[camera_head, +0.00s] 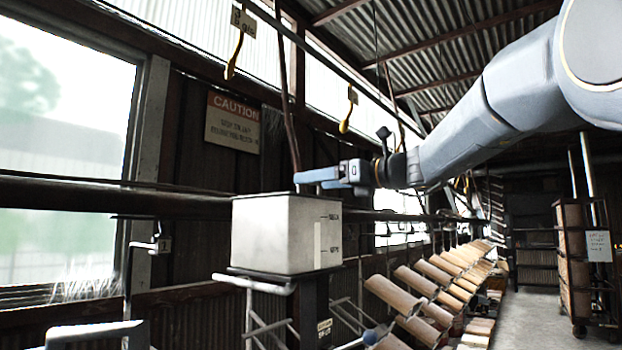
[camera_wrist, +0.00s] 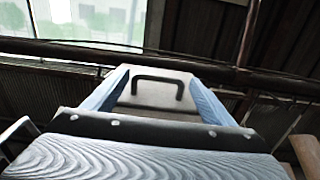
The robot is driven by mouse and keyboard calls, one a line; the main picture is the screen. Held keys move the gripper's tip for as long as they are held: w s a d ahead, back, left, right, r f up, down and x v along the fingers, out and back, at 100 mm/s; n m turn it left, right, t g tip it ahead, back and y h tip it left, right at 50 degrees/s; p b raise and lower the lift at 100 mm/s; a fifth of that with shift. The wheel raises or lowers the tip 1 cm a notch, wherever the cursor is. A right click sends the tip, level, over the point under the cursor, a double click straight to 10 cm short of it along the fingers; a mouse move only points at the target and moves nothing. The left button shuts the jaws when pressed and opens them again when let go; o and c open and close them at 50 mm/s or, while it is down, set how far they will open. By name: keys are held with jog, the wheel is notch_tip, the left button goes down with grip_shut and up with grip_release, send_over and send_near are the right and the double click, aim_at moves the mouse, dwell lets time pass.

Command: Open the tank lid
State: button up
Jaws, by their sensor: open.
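The tank (camera_head: 268,235) is a pale grey box on a dark stand, left of centre in the head view. My gripper (camera_head: 303,178) is just above the tank's top in the head view. In the wrist view its two blue fingers are open, one on each side of the handle, with nothing held. Whether the fingertips are level with the handle or above it, I cannot tell. The handle is not clear in the head view.
A dark horizontal rail (camera_head: 110,197) runs along the wall behind the tank. Hooks (camera_head: 235,52) hang from an overhead line. Several tan rolls (camera_head: 393,296) lie in rows right of the tank, and a rack (camera_head: 573,255) stands farther right. Floor between them is open.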

jog(key=shift+p+x, duration=0.45)
jog(key=shift+x, duration=1.15)
jog(key=c, duration=1.2)
jog(key=shift+s+a+r+n+b, duration=0.2)
jog(key=shift+s+r+n+b, duration=0.05)
jog(key=shift+r+n+b, duration=0.35)
jog(key=shift+s+a+r+n+b, duration=0.25)
jog(key=shift+r+n+b, duration=0.2)
jog(key=shift+n+b, duration=0.15)
jog(key=shift+s+a+r+n+b, duration=0.15)
jog(key=shift+s+r+n+b, duration=0.15)
jog(key=shift+r+n+b, duration=0.35)
jog(key=shift+c, duration=0.2)
jog(key=s+a+r+n+b, duration=0.1)
jog(key=n, duration=0.1)
jog(key=s+a+r+n+b, duration=0.1)
jog(key=n+b, duration=0.1)
jog(key=shift+s+a+r+n, duration=0.1)
jog(key=shift+s+r+n, duration=0.25)
jog(key=shift+r, duration=0.05)
jog(key=s+a+r+n+b, duration=0.1)
jog(key=s+a+n+b, duration=0.4)
jog(key=n+b, duration=0.3)
jog(key=shift+s+r, duration=0.3)
jog(key=shift+s, duration=0.55)
